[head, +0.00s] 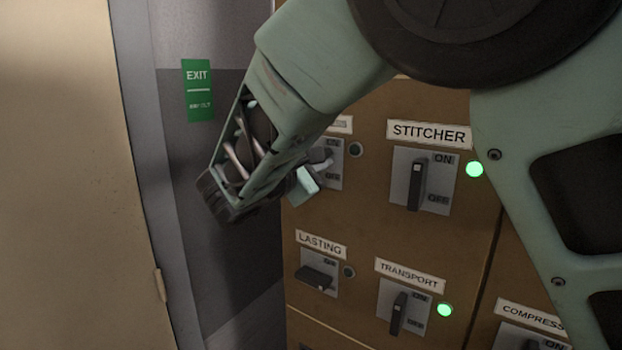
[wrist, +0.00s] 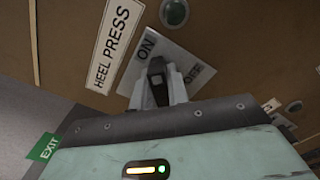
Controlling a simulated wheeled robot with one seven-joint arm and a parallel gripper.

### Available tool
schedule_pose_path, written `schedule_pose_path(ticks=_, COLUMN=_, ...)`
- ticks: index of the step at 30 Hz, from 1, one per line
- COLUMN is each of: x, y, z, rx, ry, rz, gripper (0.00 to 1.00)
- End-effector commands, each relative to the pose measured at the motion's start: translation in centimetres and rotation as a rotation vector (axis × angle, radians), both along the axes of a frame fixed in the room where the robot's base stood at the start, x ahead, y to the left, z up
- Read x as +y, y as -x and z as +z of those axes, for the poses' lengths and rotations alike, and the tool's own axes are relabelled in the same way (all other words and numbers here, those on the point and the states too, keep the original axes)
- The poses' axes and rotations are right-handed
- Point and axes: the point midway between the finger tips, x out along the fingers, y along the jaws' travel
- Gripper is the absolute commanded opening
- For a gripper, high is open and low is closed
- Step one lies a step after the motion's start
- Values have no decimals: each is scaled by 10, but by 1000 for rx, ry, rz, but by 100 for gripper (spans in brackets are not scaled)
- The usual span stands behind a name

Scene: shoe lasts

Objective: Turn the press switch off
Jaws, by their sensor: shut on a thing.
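The press switch, under a white HEEL PRESS label (wrist: 118,42), has a grey plate (wrist: 187,62) marked ON and OFF and a dark lever (wrist: 157,69). My gripper (wrist: 158,88) is shut on the lever, with a finger on each side of it. The press lamp (wrist: 174,12) is dark. In the head view, my gripper (head: 314,172) is at the press switch plate (head: 334,181) and hides the lever and most of the label. The lever's exact angle is hard to tell. The dark lamp also shows in the head view (head: 356,150).
On the brown panel are the upright STITCHER switch (head: 417,184) and TRANSPORT switch (head: 398,314), both with lit green lamps. The LASTING switch (head: 315,278) lies sideways with a dark lamp. A COMPRESS label (head: 531,317) is lower right. A green EXIT sign (head: 198,90) hangs left.

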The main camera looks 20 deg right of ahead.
Motion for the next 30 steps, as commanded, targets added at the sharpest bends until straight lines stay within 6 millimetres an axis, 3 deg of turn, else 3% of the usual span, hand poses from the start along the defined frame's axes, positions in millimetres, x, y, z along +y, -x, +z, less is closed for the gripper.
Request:
schedule_pose_path(ticks=1, x=0, y=1, z=-9, rx=-38, ry=-28, rz=-1, gripper=0)
schedule_pose_path(ticks=18, x=-4, y=5, z=-18, rx=-449, ry=-328, rz=-2, gripper=0)
schedule_pose_path(ticks=30, x=-4, y=5, z=-17, rx=-603, ry=-438, rz=-1, gripper=0)
